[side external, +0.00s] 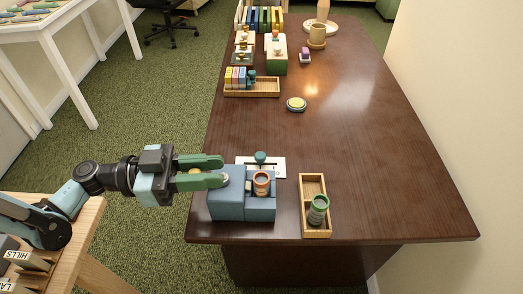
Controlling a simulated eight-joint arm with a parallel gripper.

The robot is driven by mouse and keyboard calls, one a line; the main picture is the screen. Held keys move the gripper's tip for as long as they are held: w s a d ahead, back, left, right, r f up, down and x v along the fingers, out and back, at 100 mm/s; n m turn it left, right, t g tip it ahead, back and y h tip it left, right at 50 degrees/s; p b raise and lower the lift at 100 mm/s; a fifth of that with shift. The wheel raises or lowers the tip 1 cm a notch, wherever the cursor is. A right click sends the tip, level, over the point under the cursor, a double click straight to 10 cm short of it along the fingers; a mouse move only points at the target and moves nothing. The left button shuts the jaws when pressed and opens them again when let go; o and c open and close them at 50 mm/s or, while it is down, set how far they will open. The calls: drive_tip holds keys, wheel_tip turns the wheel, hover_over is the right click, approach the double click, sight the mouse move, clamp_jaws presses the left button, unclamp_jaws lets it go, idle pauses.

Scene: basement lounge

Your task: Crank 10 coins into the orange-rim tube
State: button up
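The blue coin machine (227,203) stands near the front left edge of the dark table. The orange-rim tube (262,184) stands upright in the right part of the machine; its contents are too small to make out. My gripper (222,171) has green fingers and reaches in from the left, at the machine's upper left side. The fingers are apart with a gap between them, and I see nothing clearly held. A pale round part (225,179) shows by the lower fingertip; I cannot tell if it is the crank or if the finger touches it.
A wooden tray (313,181) right of the machine holds a green-rim tube (319,207). A white card (279,167) and a teal-topped stamp (261,157) lie behind the machine. A yellow-topped disc (296,104) sits farther back. The table's right side is clear.

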drive_tip(key=o, duration=0.3)
drive_tip(key=shift+r, duration=0.5)
wheel_tip(320, 180, up, 3)
drive_tip(key=shift+r, duration=0.1)
drive_tip(key=s+d+r, duration=0.2)
drive_tip(key=s+r, duration=0.4)
drive_tip(key=s, duration=0.5)
drive_tip(key=shift+s+d+r, duration=0.15)
drive_tip(key=shift+d+r, duration=0.25)
